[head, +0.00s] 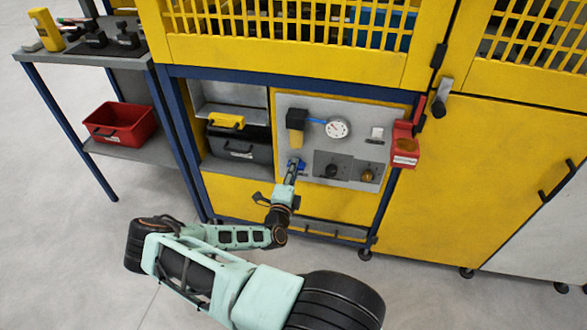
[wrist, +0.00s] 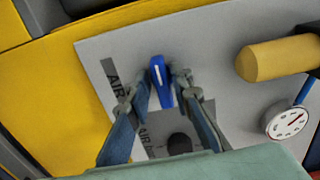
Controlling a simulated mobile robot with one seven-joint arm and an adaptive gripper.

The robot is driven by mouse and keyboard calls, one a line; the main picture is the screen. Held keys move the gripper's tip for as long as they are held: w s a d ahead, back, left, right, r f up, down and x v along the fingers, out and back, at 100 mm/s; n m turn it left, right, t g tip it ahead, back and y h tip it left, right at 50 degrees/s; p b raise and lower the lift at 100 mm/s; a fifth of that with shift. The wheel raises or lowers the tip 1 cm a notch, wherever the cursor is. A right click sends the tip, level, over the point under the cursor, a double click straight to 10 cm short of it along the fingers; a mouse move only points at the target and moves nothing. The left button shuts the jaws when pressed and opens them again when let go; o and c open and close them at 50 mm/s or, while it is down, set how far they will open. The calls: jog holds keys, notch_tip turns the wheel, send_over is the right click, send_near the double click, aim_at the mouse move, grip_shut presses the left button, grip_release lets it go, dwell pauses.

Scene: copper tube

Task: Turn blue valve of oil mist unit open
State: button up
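The blue valve (head: 299,165) is on the lower left of the grey panel (head: 357,107), partly hidden by my gripper (head: 292,174) in the head view. In the wrist view the blue valve (wrist: 161,80) shows as a narrow blue lever with a white stripe, roughly upright in the picture. My gripper (wrist: 160,88) has one finger on each side of the lever. The fingers are parted, with a narrow gap at the left tip; the right tip is very close to the lever, and I cannot tell if it touches.
A round gauge (head: 337,128) and a yellow-bowled filter (head: 296,132) sit above the valve. A red box (head: 405,150) hangs at the panel's right edge. A black toolbox (head: 240,143) stands in the bay to the left.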

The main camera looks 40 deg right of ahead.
jog(key=shift+o, duration=0.6)
jog(key=v, duration=1.2)
